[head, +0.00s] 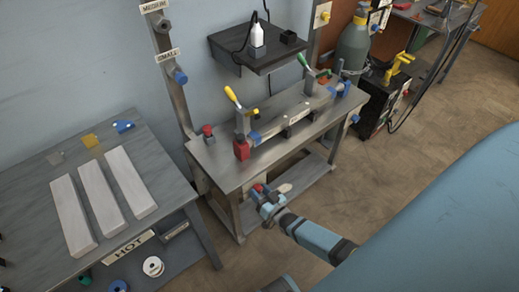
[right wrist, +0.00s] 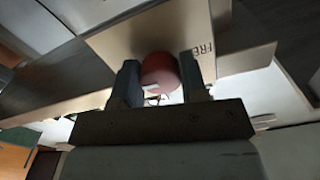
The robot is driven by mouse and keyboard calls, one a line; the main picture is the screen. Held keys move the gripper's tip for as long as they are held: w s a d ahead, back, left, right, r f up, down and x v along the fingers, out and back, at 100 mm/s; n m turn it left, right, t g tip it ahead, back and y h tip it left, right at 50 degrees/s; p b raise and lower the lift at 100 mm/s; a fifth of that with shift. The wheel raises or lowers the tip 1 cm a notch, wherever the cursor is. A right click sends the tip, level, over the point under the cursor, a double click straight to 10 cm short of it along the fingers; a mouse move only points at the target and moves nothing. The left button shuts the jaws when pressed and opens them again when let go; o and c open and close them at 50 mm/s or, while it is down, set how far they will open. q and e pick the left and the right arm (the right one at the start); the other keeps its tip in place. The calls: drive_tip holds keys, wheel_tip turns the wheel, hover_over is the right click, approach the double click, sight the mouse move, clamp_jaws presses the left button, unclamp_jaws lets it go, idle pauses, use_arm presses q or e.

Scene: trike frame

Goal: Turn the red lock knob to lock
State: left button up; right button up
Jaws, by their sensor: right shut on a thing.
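The red lock knob (right wrist: 160,73) sits between the two dark fingers of my right gripper (right wrist: 160,85) in the right wrist view. The fingers are shut on it from both sides. The knob's turn angle cannot be told. My left gripper is not in view.
The fixture table (head: 225,172) carries a yellow-handled clamp (head: 233,97), a green-handled clamp (head: 304,62), a red block (head: 241,149) and a red-topped button (head: 207,131). A left table (head: 35,165) holds several pale bars.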

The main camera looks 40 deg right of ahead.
idle(0.4)
drive_tip(key=o, duration=0.9)
drive_tip(key=shift+s, duration=0.1)
drive_tip(key=s, duration=0.9)
drive_tip(key=s+d+p, duration=0.1)
drive_tip(key=s, duration=0.3)
drive_tip(key=shift+s, duration=0.35)
